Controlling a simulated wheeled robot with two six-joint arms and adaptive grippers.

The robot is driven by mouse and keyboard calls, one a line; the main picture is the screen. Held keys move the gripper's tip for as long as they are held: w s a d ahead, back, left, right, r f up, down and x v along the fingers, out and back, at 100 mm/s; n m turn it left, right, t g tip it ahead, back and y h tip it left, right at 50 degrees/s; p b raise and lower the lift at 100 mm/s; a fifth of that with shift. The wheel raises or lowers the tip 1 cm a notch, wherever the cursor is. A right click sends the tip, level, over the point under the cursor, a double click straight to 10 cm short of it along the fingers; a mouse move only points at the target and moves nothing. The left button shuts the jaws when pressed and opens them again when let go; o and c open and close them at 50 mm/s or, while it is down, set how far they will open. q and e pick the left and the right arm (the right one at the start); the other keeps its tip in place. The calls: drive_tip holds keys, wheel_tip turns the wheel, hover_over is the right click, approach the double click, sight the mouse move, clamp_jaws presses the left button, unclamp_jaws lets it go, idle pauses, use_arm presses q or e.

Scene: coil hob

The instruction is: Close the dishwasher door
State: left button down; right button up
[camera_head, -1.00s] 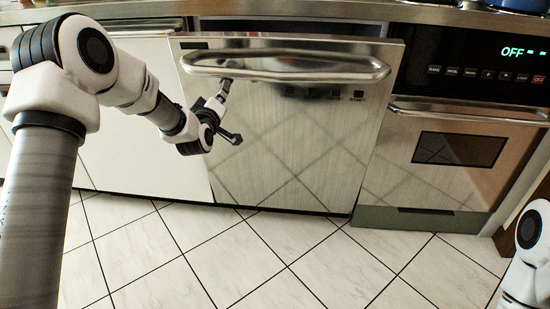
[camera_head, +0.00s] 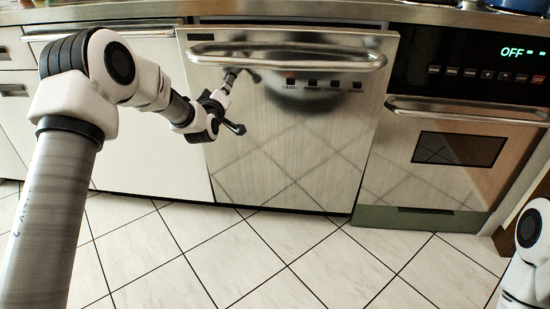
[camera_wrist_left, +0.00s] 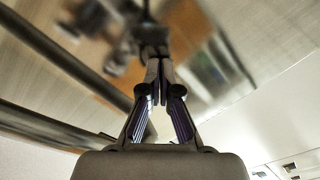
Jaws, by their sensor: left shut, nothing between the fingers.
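The dishwasher door (camera_head: 290,150) is a shiny steel panel with a wide bar handle (camera_head: 285,58) across its top. It stands almost upright, its top edge close under the counter, with a thin dark gap above it. My left gripper (camera_head: 229,80) is at the door's upper left, just below the handle's left part. Its fingers are shut and empty, with their tips at or very near the steel. In the left wrist view, the shut fingers (camera_wrist_left: 157,75) point at the blurred steel face and their reflection. My right gripper is out of view.
An oven (camera_head: 455,150) with a lit OFF display stands right of the dishwasher. White cabinet fronts (camera_head: 130,110) are on the left, and the counter edge (camera_head: 300,10) runs above. The tiled floor (camera_head: 270,255) in front is clear.

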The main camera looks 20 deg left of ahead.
use_arm(q)
drive_tip(key=shift+x, duration=2.2)
drive_tip(key=shift+w+r, duration=0.1)
drive_tip(key=p+v, duration=0.1)
drive_tip(key=v, duration=0.6)
drive_tip(key=shift+s+p, duration=0.3)
drive_tip(key=shift+s, duration=0.1)
